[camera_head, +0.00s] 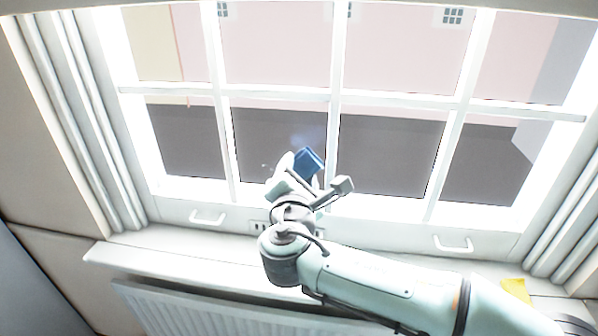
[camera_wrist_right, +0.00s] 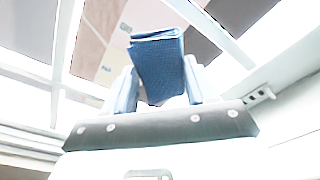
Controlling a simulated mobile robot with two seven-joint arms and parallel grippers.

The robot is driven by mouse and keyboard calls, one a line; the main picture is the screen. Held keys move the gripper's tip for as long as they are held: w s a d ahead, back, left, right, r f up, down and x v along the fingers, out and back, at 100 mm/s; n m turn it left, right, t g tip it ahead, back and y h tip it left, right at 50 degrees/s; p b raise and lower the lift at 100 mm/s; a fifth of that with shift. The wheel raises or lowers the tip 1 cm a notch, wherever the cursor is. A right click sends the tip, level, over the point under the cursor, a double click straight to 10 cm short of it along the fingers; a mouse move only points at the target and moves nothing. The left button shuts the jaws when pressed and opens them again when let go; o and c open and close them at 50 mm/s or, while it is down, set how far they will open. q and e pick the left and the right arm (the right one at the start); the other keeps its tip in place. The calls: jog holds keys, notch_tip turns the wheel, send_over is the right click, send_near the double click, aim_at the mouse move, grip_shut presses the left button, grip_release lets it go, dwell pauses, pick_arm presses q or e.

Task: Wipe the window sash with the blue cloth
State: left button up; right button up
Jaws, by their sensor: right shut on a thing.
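The window sash (camera_head: 336,95) is white, with bars dividing several panes, and fills most of the head view; its bars also show in the right wrist view (camera_wrist_right: 66,40). My right gripper (camera_head: 303,172) is in front of the lower middle panes, shut on the folded blue cloth (camera_head: 309,160). In the right wrist view the cloth (camera_wrist_right: 158,66) sits between the two fingers and sticks out past their tips. I cannot tell whether the cloth touches the glass. A faint hazy patch (camera_head: 305,136) shows by the cloth. My left gripper is not in view.
Two white handles (camera_head: 207,217) (camera_head: 453,244) sit on the lower sash rail. A white sill (camera_head: 170,259) runs below, with a radiator (camera_head: 190,307) under it. A yellow item (camera_head: 516,289) lies on the sill at right. Pale curtains or side panels flank the window.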

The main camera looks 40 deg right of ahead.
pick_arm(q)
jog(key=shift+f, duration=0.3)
pick_arm(e)
jog(key=shift+f, duration=0.1)
